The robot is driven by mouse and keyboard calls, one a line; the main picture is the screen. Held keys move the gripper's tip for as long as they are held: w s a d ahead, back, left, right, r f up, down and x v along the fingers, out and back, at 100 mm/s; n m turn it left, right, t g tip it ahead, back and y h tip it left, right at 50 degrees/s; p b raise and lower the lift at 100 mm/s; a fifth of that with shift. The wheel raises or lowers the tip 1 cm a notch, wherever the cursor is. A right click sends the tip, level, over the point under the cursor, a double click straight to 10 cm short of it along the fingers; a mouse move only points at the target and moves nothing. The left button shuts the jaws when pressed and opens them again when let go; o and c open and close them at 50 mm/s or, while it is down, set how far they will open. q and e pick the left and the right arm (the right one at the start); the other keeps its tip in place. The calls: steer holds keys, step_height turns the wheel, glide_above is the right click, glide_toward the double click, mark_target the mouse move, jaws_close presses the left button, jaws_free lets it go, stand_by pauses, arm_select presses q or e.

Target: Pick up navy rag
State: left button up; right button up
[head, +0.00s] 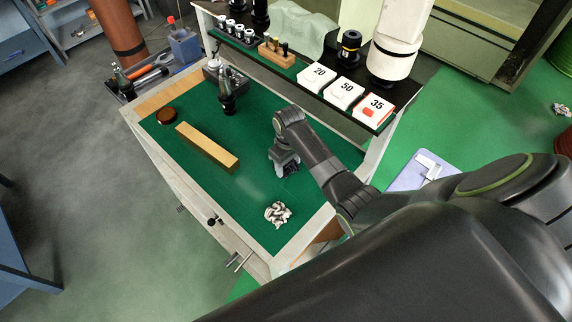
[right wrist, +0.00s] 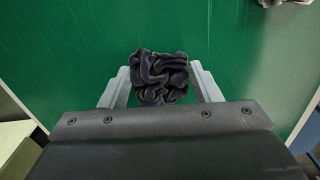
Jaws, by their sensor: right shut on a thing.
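The navy rag (right wrist: 160,78) is a crumpled dark bundle between the two grey fingers of my right gripper (right wrist: 160,88) in the right wrist view. My right gripper is shut on it. In the head view my right gripper (head: 286,163) is over the green cart top, towards its right side, and the rag (head: 292,169) shows only as a small dark patch by the fingers. I cannot tell whether the rag touches the green surface. My left gripper is not in view.
A pale crumpled rag (head: 277,213) lies near the front corner of the green mat (head: 190,178). A long brass-coloured block (head: 207,147), a brown round piece (head: 166,116) and a dark tool holder (head: 227,92) stand left. A raised black shelf (head: 296,82) with numbered boxes runs behind.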

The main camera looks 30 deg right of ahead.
mark_target(289, 165)
steer(key=shift+r, duration=0.1)
step_height(289, 165, up, 10)
steer(key=shift+f+b, duration=0.1)
steer(key=shift+b, duration=0.9)
steer(key=o, duration=0.3)
steer(key=shift+c, duration=1)
